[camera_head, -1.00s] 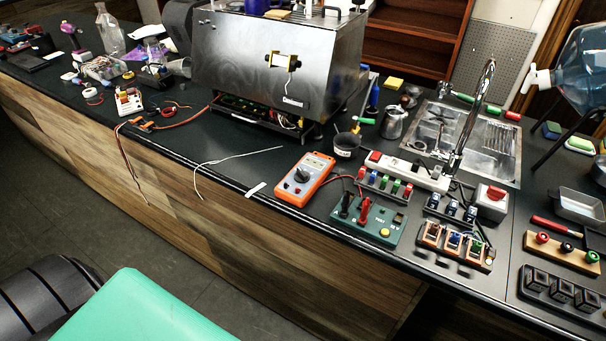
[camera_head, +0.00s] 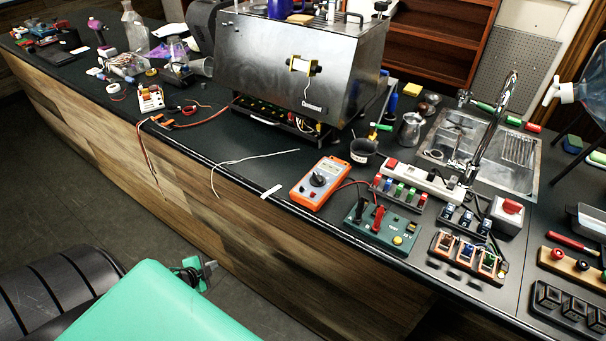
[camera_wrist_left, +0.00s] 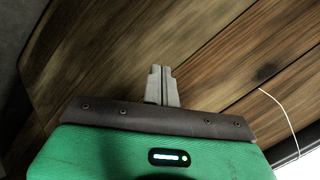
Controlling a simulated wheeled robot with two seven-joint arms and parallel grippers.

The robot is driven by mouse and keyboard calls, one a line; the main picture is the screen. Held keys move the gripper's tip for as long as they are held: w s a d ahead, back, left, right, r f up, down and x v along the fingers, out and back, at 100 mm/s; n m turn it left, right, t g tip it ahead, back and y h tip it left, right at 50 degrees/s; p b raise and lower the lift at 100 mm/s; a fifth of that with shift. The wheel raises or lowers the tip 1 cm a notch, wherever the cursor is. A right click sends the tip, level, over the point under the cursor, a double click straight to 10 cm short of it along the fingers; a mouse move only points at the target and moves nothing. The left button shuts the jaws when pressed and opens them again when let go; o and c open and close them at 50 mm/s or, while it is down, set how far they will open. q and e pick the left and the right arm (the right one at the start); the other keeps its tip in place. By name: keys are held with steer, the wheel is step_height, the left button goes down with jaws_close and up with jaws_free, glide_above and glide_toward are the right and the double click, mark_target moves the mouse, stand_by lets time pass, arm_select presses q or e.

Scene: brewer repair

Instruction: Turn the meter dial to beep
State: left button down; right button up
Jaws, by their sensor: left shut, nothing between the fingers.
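The orange meter (camera_head: 320,182) lies on the dark counter near its front edge, with a dark round dial (camera_head: 318,180) on its face. Its screen is too small to read. Leads run from it toward a green board (camera_head: 385,226) with a black and a red plug. My left gripper (camera_head: 210,268) is low at the left, in front of the counter and well apart from the meter. In the left wrist view its grey fingers (camera_wrist_left: 161,85) are together and empty, facing the wooden counter front. My right gripper is not in view.
A steel brewer (camera_head: 285,70) stands behind the meter. A white wire (camera_head: 240,162) and a white strip (camera_head: 271,191) lie left of it. A power strip (camera_head: 425,183), small switch blocks and a sink (camera_head: 480,150) are to the right. The floor before the counter is clear.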

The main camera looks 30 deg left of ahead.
arm_select(q)
steer(key=w+r+m+t+h, duration=0.1)
steer(key=w+r+m, duration=0.1)
steer(key=w+r, duration=0.35)
steer(key=w+r+m+t+h, duration=0.1)
steer(key=w+r+m, duration=0.1)
steer(key=r, duration=0.6)
steer(key=w+d+r+m+h, duration=0.25)
steer(key=d+r, duration=0.25)
steer(key=r, duration=0.3)
steer(key=w+d+r+m+h+p, duration=0.1)
steer(key=d+r+m+h, duration=0.1)
steer(key=d+r+m, duration=0.35)
steer(key=w+d+r+m+h, duration=0.2)
steer(key=d+r+h, duration=0.15)
steer(key=r, duration=0.55)
glide_toward(314, 175)
steer(key=shift+w+d+f+y+p, duration=0.4)
steer(key=shift+f+p, duration=0.35)
steer(key=shift+p, duration=0.45)
steer(key=shift+w+d+f+p, duration=0.1)
steer(key=shift+w+d+p, duration=0.45)
steer(key=shift+w, duration=0.3)
steer(key=shift+w+d+f+p, duration=0.1)
steer(key=shift+w+d+p, duration=0.5)
steer(key=shift+w, duration=0.25)
steer(key=shift+w+d+f, duration=0.1)
steer(key=shift+w+d, duration=0.15)
steer(key=shift+w, duration=0.15)
